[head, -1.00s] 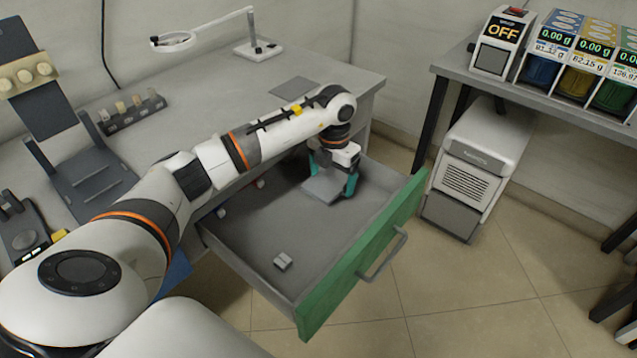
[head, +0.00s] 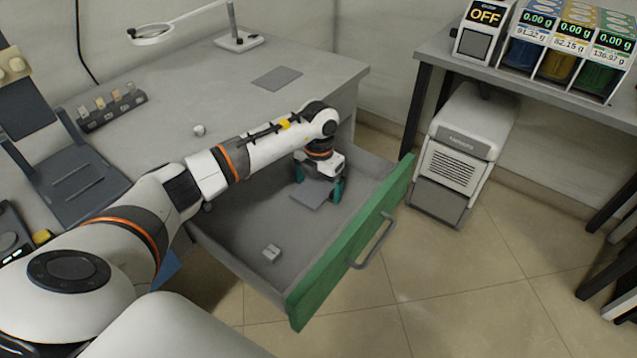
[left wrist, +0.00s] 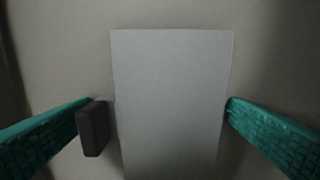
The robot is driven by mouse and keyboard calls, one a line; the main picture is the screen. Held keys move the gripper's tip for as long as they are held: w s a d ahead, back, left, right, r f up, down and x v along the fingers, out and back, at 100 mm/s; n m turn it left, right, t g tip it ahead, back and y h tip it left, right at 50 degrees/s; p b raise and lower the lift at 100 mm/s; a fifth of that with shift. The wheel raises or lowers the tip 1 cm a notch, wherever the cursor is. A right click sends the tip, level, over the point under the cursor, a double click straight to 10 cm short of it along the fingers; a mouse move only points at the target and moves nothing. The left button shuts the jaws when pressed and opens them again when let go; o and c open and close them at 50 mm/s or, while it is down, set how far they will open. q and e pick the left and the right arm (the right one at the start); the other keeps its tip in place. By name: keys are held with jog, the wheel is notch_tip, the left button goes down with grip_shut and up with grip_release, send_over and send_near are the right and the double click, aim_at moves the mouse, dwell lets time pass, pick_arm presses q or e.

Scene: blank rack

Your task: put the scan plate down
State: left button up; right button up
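The scan plate (head: 309,195) is a flat grey rectangle lying in the open drawer (head: 229,233), toward its far end. In the left wrist view the plate (left wrist: 172,100) fills the middle. My left gripper (head: 319,180) points down over it, with its teal fingers spread on either side. In the left wrist view a gap shows between the plate and the left finger; the right fingertip appears right at the plate's edge. A small dark block (left wrist: 93,128) shows beside the left finger; I cannot tell what it belongs to. My right gripper is out of view.
A small light block (head: 271,253) lies in the drawer's near part. The green drawer front (head: 352,245) and side walls bound the space. The desk (head: 330,75) above carries a lamp (head: 238,40), a flat grey pad (head: 277,78) and a white knob (head: 199,130).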

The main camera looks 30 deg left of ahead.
aim_at(318, 190)
pick_arm(q)
jog(key=shift+r, duration=0.2)
notch_tip(318, 190, up, 12)
jog(key=p, duration=0.1)
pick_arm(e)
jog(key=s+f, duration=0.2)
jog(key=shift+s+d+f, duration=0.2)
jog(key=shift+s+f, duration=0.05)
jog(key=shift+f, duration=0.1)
pick_arm(q)
jog(key=shift+c, duration=0.2)
dwell(0.8)
